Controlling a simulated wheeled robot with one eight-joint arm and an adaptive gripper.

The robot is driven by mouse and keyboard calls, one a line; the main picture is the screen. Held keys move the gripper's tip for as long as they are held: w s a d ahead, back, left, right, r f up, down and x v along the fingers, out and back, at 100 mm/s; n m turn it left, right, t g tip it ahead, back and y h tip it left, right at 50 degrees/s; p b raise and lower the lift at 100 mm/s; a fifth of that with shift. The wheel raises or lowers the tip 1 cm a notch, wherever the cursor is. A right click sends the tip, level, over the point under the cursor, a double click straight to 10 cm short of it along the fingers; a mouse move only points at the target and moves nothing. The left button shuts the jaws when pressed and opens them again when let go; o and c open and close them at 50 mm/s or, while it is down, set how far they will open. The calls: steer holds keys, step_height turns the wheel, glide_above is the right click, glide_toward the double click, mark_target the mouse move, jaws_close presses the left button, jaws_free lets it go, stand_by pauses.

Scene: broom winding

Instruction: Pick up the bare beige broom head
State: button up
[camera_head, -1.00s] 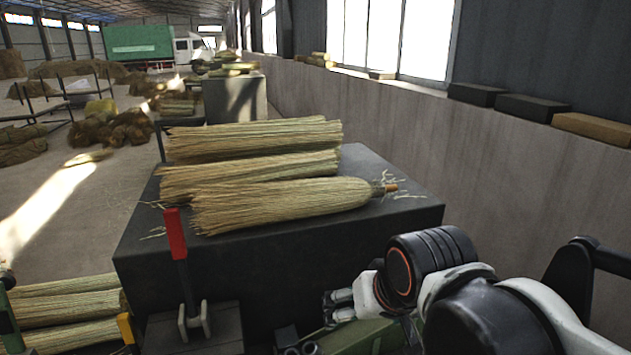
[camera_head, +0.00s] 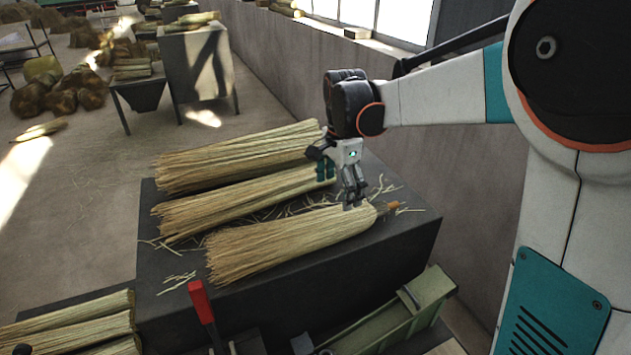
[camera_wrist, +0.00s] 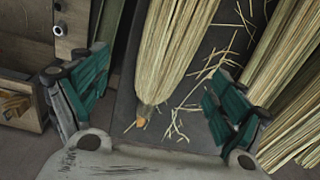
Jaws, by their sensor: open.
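Three beige broom heads lie side by side on a dark block-like table (camera_head: 400,245). The nearest broom head (camera_head: 285,240) has a narrow bound end with an orange-brown tip at the right. The middle broom head (camera_head: 235,200) and the far broom head (camera_head: 235,155) lie behind it. My gripper (camera_head: 338,190) is open and empty above the narrow end of the nearest one. In the wrist view, this broom head (camera_wrist: 175,50) runs between the two green-padded fingers, its orange tip near the palm. I cannot tell whether the fingers touch it.
Loose straws lie around the broom heads. A green machine part (camera_head: 395,320) and a red-handled lever (camera_head: 201,302) stand in front of the table. More broom heads (camera_head: 80,325) lie at the lower left. A wall with a window runs behind on the right.

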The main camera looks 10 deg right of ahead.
mark_target(336, 214)
steer(key=shift+m, duration=0.4)
steer(key=f, duration=0.2)
steer(key=w+f, duration=0.1)
steer(key=f, duration=0.2)
steer(key=f+p, duration=0.1)
steer(key=f, duration=0.2)
steer(key=shift+w+d+f, duration=0.1)
steer(key=shift+w+f, duration=0.1)
steer(key=shift+w, duration=0.1)
steer(key=shift+w+f+p, duration=0.2)
steer(key=shift+f+p, duration=0.15)
steer(key=shift+f, duration=2.2)
steer(key=c, duration=1.5)
